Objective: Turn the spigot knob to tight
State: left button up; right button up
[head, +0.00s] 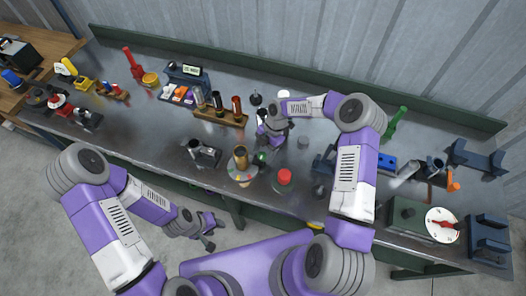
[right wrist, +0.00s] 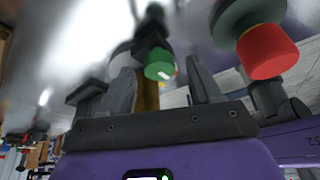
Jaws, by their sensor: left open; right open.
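A brass upright cylinder (head: 240,158) stands on a round pale base (head: 242,179) near the front middle of the bench. A small green knob (head: 261,159) sits at its right side, probably the spigot knob. My right gripper (head: 268,142) is open just behind the knob. In the right wrist view, the green knob (right wrist: 158,64) appears between the spread fingers of my right gripper (right wrist: 162,90), with brass behind it. I cannot tell whether they touch it. My left gripper (head: 208,238) is open and empty, low in front of the bench.
A red-topped knob (head: 284,177) stands close to the right; it also shows in the right wrist view (right wrist: 268,50). Bare metal bench (head: 140,125) is free at left.

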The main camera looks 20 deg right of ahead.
jog(key=shift+s+a+f, duration=0.1)
jog(key=shift+a+f, duration=0.05)
jog(key=shift+f, duration=0.2)
jog(key=c, duration=1)
jog(key=shift+c, duration=0.2)
